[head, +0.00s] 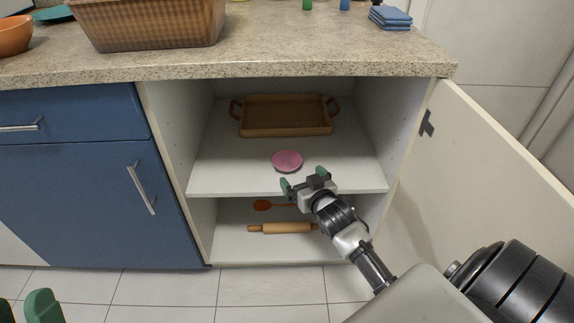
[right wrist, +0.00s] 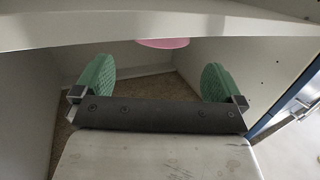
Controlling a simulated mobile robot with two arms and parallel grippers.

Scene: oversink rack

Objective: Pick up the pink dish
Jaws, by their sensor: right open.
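The pink dish (head: 287,161) is a small shallow round dish on the upper shelf (head: 225,170) of the open cabinet, near its front edge. Part of it shows at the top of the right wrist view (right wrist: 163,43), beyond the fingertips and next to a pale board edge. My right gripper (head: 303,180) is open and empty, with its green fingers apart at the shelf's front edge, just nearer than the dish and not visibly touching it. My left gripper (head: 24,311) shows only as green fingers, apart, at the bottom left corner of the head view.
A brown tray with handles (head: 286,116) stands behind the dish. An orange spoon (head: 263,205) and a rolling pin (head: 280,228) lie on the lower shelf. The open door (head: 480,170) bounds the right. A wicker basket (head: 150,25) stands on the countertop (head: 300,50).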

